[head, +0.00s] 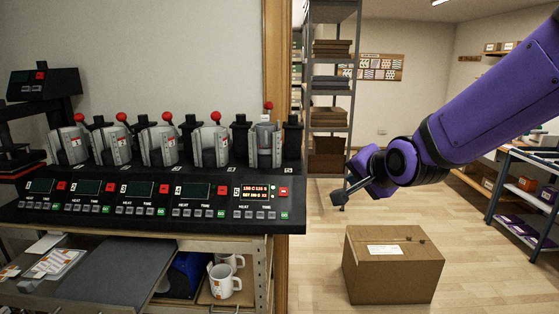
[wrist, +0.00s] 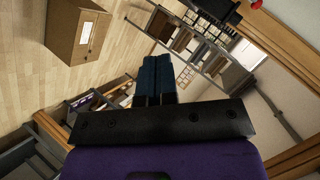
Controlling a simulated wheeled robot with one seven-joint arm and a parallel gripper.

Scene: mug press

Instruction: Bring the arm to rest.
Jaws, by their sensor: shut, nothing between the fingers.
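My arm is purple and reaches in from the upper right of the head view. My gripper (head: 338,199) hangs in free air to the right of the mug press (head: 150,215), apart from it and above the floor. The gripper's dark fingers (wrist: 155,80) are together in the wrist view, with nothing between them. The press has a row of several silver mug clamps with red knobs. The display at its right end (head: 256,192) is lit orange; the other displays are dark green.
A closed cardboard box (head: 393,268) stands on the wooden floor below the arm. White mugs (head: 224,281) sit on a shelf under the press. A metal shelving rack (head: 331,100) stands behind the gripper. A shelf unit (head: 525,195) is at the right.

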